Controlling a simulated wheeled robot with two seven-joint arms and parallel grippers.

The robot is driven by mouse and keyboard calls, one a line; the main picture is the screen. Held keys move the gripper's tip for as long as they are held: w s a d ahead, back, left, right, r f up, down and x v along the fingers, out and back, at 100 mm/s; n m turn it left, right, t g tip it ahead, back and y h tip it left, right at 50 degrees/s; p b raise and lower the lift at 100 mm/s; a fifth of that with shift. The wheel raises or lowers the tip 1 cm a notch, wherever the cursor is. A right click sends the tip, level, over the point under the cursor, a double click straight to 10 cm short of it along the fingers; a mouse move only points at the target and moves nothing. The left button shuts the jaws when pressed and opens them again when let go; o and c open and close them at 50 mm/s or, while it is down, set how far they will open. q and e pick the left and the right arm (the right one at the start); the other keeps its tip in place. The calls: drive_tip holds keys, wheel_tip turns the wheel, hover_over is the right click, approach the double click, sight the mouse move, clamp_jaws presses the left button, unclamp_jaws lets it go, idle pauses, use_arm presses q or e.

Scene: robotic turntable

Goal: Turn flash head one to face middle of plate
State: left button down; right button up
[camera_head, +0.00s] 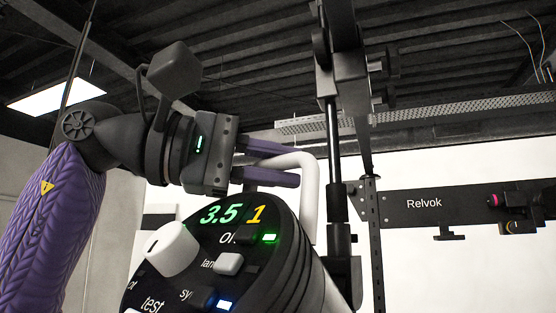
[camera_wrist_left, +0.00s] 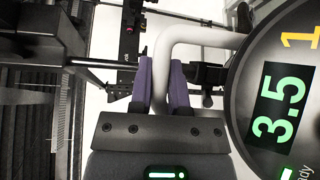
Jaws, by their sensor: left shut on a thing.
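Flash head one (camera_head: 225,255) fills the lower middle of the head view. Its round black back panel shows a green 3.5 and a yellow 1, a white knob, buttons and lit green and blue indicators. A white tubular handle (camera_head: 309,205) rises from its far side. My left gripper (camera_head: 298,168) is shut on this handle, with its purple fingers on either side of the tube. In the left wrist view the handle (camera_wrist_left: 190,32) passes between the fingers (camera_wrist_left: 160,80), and the flash head's panel (camera_wrist_left: 250,75) is at the right. The plate is not visible. My right gripper is not in view.
A black stand pole (camera_head: 334,130) rises just right of the flash head. A black horizontal bar marked Relvok (camera_head: 450,203) extends to the right, with a small camera-like device (camera_head: 518,200) at its end. A perforated rail (camera_head: 450,108) runs overhead.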

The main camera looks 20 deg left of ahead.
use_arm(q)
drive_tip(key=shift+w+a+f+m+g+p, duration=0.1)
drive_tip(key=shift+a+m+g+p, duration=0.2)
drive_tip(key=shift+g+p, duration=0.15)
drive_tip(key=shift+w+a+m+g+h+p, duration=0.2)
drive_tip(key=shift+a+m+g+h+p, duration=0.15)
drive_tip(key=shift+g+p, duration=0.3)
drive_tip(key=shift+w+a+m+g+h, duration=0.2)
drive_tip(key=shift+a+m+g+h, duration=0.1)
drive_tip(key=shift+m+g, duration=0.15)
drive_tip(key=shift+w+a+m+g+h, duration=0.25)
drive_tip(key=shift+a+m+g, duration=0.15)
drive_tip(key=shift+g, duration=0.15)
